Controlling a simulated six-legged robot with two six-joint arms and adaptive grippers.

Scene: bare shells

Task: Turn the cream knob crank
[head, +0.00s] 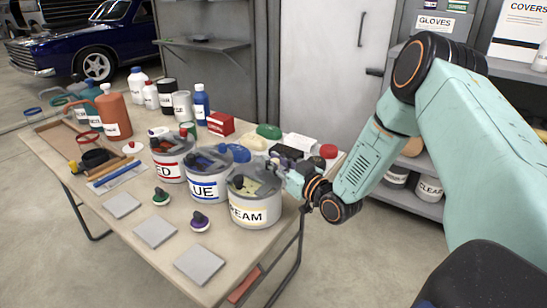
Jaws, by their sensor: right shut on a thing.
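The cream tin (254,214), its label partly readable as "EAM", stands at the table's right front. It has a grey lid with a crank on top, and the part of the crank by the gripper is too small to make out clearly. My right gripper (281,177) reaches in from the right at the tin's upper right edge. It is shut on the crank's knob, which its fingers mostly hide. My left gripper is not in view.
The blue tin (207,190) and red tin (167,170) stand close to the left. Two small knobbed items (199,220) and grey square tiles (200,265) lie in front. Bottles and boxes crowd the back. Metal shelves (425,203) stand at the right.

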